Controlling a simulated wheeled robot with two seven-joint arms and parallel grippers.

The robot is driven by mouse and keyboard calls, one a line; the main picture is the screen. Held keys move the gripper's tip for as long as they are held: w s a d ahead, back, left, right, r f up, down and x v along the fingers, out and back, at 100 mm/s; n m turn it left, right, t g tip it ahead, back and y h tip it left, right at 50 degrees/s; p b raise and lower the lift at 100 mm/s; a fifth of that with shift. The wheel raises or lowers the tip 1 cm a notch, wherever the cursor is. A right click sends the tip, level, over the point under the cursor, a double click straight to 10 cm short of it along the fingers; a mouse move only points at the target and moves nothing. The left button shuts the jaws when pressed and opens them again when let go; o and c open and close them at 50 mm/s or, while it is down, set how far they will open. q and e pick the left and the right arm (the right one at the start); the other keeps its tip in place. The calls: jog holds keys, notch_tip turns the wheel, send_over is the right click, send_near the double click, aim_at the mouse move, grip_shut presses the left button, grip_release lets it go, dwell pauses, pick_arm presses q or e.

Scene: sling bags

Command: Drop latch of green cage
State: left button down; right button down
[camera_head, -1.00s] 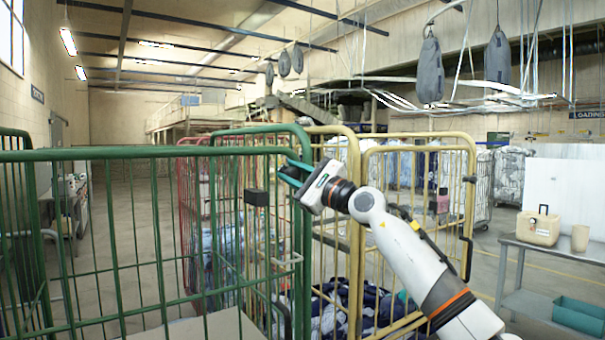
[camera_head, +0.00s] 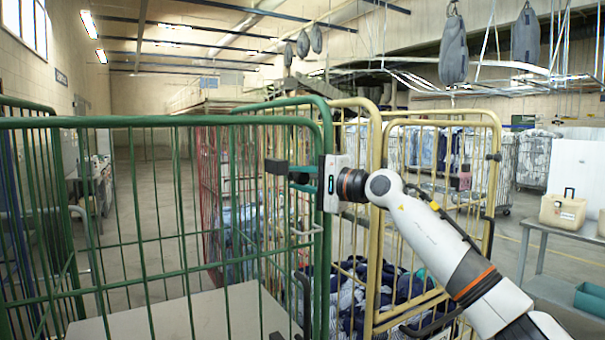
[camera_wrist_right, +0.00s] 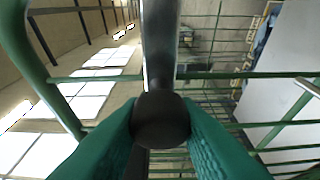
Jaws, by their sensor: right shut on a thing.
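The green cage (camera_head: 165,121) fills the left and middle of the head view, its wire panel upright. A black latch block (camera_head: 276,167) sits on its bars near the right-hand corner. My right gripper (camera_head: 303,180) is at this corner, level and pointing left. In the right wrist view the teal fingers (camera_wrist_right: 160,135) are shut on a black rounded latch knob (camera_wrist_right: 160,118). A grey metal bar (camera_wrist_right: 160,45) stands directly behind the knob. The fingers partly hide the knob's sides. My left gripper is not in view.
A yellow cage (camera_head: 440,113) with dark and striped laundry (camera_head: 365,290) stands close on the right, beside my right arm. A red cage (camera_head: 207,190) stands behind. A table with a beige box (camera_head: 562,211) is at far right. Open floor (camera_head: 150,200) lies beyond the green cage.

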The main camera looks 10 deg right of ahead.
jog(key=shift+f+g, duration=0.3)
jog(key=shift+f, duration=0.05)
jog(key=c, duration=1.1)
grip_release()
jog(key=shift+d, duration=0.1)
jog(key=shift+s+d+b, duration=0.25)
jog(key=shift+s+b, duration=0.05)
jog(key=b+v, duration=0.4)
jog(key=v, duration=0.7)
jog(key=shift+s, duration=0.15)
